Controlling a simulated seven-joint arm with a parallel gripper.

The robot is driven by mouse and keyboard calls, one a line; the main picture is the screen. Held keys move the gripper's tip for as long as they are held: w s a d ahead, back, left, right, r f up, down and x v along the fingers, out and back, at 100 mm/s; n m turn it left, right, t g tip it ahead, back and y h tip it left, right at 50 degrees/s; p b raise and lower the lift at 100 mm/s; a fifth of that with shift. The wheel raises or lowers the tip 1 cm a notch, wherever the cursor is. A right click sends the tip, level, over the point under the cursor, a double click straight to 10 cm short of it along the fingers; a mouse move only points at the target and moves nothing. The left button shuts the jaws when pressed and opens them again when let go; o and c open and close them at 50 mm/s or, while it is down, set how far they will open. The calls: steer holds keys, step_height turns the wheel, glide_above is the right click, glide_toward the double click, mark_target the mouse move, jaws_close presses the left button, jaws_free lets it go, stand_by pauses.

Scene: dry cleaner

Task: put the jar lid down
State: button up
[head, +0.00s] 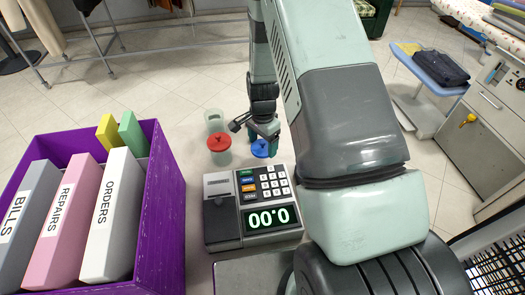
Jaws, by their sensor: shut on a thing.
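A blue jar lid (260,150) is below my gripper (262,138), just behind the cash register. My gripper points down and is shut on the blue lid; the fingertips are small and partly hidden by my arm. I cannot tell whether the lid touches the surface below it. A pale see-through jar (214,121) stands to the left and farther back, with no coloured lid on it. A second pale jar with a red lid (219,142) stands left of the blue lid.
A grey cash register (222,220) reading 00.0 stands close in front of the jars. A purple box (168,215) with several binders is on the left. My arm hides much of the right side. A blue ironing board (425,72) stands beyond.

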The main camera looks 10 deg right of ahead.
mark_target(262, 145)
steer(key=shift+f, duration=1.95)
steer(key=shift+f, duration=0.15)
steer(key=o, duration=0.9)
steer(key=shift+o, duration=0.2)
